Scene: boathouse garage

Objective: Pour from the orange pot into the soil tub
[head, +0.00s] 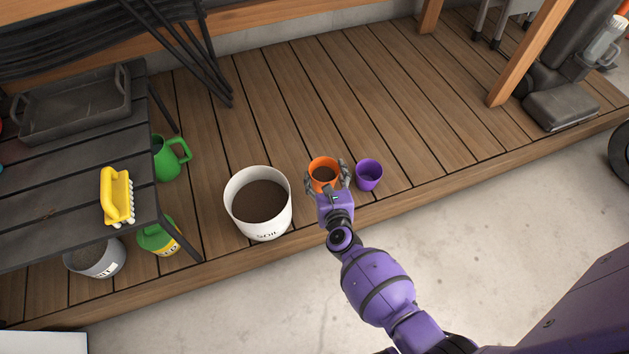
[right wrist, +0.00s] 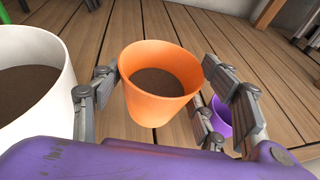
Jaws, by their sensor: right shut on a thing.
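The orange pot (head: 323,162) holds dark brown soil and stands upright on the wooden deck, or very close above it; I cannot tell which. My right gripper (head: 330,178) has its fingers on both sides of the pot and is shut on it. In the right wrist view the orange pot (right wrist: 158,100) sits between the fingers (right wrist: 160,98). The white soil tub (head: 268,226), marked "SOIL", stands upright to the left of the pot, with brown soil inside. Its rim and wall also show at the left of the right wrist view (right wrist: 58,85). My left gripper is not in view.
A purple pot (head: 369,175) stands close to the right of the orange pot. A dark slatted table (head: 60,190) with a tray (head: 75,105) and a yellow brush (head: 117,196) is at left. A green watering can (head: 170,158) is beside it. The deck behind the pots is clear.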

